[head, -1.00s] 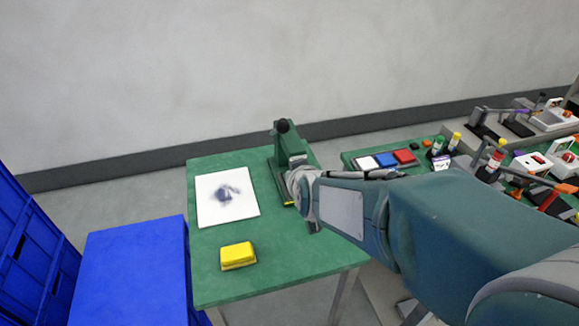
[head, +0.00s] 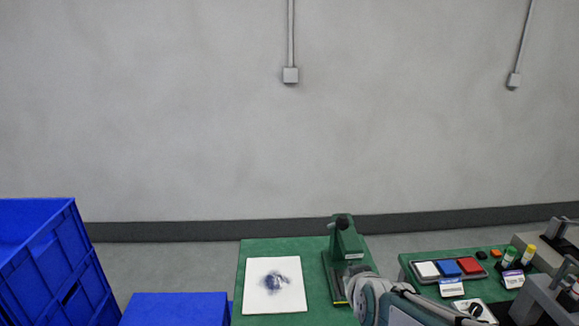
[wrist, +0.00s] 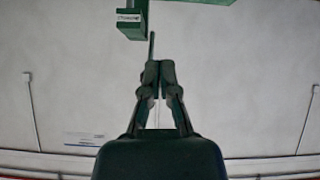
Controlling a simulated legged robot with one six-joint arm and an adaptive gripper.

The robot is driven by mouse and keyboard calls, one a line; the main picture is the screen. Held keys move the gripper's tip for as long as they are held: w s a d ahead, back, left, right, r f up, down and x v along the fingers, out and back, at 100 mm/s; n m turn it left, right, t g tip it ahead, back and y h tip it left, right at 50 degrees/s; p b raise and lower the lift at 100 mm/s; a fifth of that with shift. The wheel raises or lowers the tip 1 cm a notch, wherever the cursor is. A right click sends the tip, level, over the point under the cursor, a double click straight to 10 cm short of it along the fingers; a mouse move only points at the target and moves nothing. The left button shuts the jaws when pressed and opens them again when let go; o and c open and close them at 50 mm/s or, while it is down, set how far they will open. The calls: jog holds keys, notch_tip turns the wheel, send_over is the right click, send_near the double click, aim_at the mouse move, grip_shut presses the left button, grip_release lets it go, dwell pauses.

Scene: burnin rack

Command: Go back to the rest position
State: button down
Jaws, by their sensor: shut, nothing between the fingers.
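My gripper (wrist: 159,72) is shut and empty in the wrist view, with its two fingers together in front of the grey wall. A green press-like stand (head: 344,240) with a dark knob stands on the green table (head: 258,248) in the head view. Part of a green fixture with a white label shows at the top of the wrist view (wrist: 130,22). In the head view my arm comes in at the bottom, just right of and in front of the stand. My fingertips cannot be made out there.
A white sheet with a dark smudge (head: 258,290) lies left of the stand. Blue crates (head: 70,262) and a blue box (head: 175,308) stand at left. A tray of white, blue and red blocks (head: 449,278) and several bottles are at right. The wall (head: 180,120) is behind.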

jog(key=s+r+g, duration=0.1)
jog(key=s+g, duration=0.1)
jog(key=s, duration=0.7)
jog(key=s+r+m+g, duration=0.1)
jog(key=s+r+g, duration=0.1)
jog(key=s, duration=0.7)
jog(key=shift+r+g, duration=0.25)
jog(key=shift+g, duration=0.25)
